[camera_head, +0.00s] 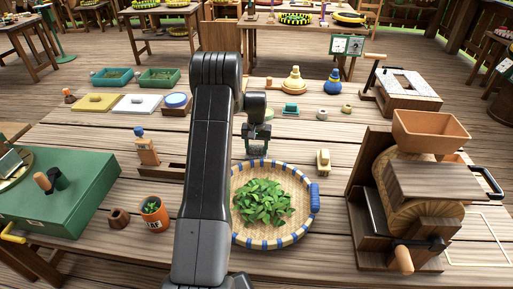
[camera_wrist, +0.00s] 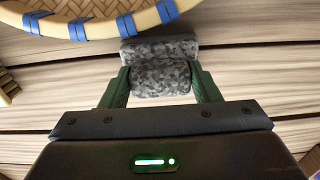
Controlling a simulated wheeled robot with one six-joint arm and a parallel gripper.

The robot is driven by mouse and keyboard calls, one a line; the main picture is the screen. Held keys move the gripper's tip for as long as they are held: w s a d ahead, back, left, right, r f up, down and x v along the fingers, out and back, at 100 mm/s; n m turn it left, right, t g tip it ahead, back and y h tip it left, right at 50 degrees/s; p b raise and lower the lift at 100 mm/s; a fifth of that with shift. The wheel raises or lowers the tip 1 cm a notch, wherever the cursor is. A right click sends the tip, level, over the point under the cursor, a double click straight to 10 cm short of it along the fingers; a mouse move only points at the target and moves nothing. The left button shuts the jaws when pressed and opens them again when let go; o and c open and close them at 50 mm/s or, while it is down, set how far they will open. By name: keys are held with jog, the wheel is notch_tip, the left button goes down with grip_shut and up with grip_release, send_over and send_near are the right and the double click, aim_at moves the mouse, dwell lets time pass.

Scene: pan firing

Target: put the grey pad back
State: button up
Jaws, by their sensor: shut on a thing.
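In the wrist view a speckled grey pad (camera_wrist: 160,78) sits between the green fingers of my gripper (camera_wrist: 160,70). The fingers press on its two sides. A wider part of the same speckled grey lies just beyond them, in front of the plank table. In the head view my gripper (camera_head: 257,138) points down behind the far rim of the woven basket (camera_head: 313,203). The pad is not clearly seen there. Whether it touches the table cannot be told.
Green leaves (camera_head: 262,203) lie in the basket, whose blue-bound rim (camera_wrist: 85,28) is close to the pad in the wrist view. A wooden mill (camera_head: 420,190) stands at right, a green box (camera_head: 60,195) at left. A bottle (camera_head: 147,148) and a small tan block (camera_head: 323,160) stand nearby.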

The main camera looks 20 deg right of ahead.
aim_at(255, 146)
jog(key=shift+f, duration=0.2)
jog(key=o, duration=1.6)
jog(key=shift+r, duration=0.1)
jog(key=r+b, duration=0.1)
jog(key=r, duration=0.8)
jog(key=r+b, duration=0.1)
jog(key=r, duration=0.3)
jog(key=shift+w+a+r+b, duration=0.2)
jog(key=shift+w+r+b, duration=0.1)
jog(key=shift+r, duration=0.1)
